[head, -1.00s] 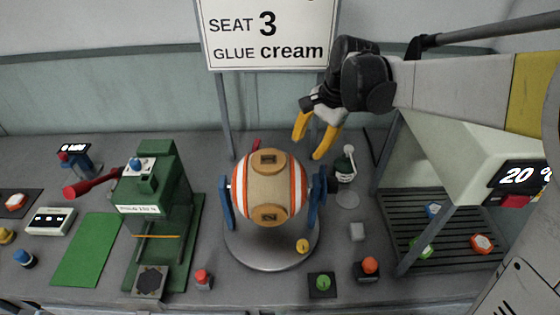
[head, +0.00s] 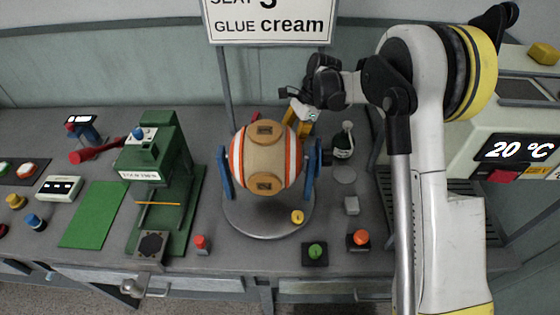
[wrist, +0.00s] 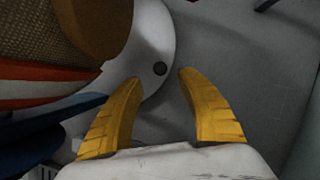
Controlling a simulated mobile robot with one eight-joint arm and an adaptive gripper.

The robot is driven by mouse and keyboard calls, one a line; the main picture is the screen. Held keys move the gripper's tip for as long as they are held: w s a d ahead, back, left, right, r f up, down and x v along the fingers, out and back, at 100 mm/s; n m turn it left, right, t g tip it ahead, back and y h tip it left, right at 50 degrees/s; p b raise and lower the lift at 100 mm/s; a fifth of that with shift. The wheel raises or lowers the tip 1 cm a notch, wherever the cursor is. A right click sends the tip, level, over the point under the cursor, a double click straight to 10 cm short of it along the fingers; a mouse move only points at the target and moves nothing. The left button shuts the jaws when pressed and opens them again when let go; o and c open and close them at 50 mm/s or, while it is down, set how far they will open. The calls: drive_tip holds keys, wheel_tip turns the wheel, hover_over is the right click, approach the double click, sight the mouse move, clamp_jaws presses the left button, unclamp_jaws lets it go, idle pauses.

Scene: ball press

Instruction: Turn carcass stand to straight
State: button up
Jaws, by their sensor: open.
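The carcass stand is a round grey turntable (head: 262,228) with two blue uprights (head: 311,170) holding a tan ball carcass (head: 264,158) with orange and white stripes. A yellow knob (head: 297,217) sits on its front right rim. My gripper (head: 302,122) is behind and right of the carcass, its yellow fingers open and partly hidden. Part of the carcass (wrist: 40,30) fills the upper left there.
A green press (head: 158,185) stands left of the stand. A green button (head: 315,251) and an orange button (head: 360,238) lie front right. A sign (head: 270,25) rises behind.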

drive_tip(key=b+x, duration=0.2)
drive_tip(key=x, duration=0.5)
drive_tip(key=shift+a+f, duration=0.1)
drive_tip(key=shift+f, duration=0.15)
clamp_jaws()
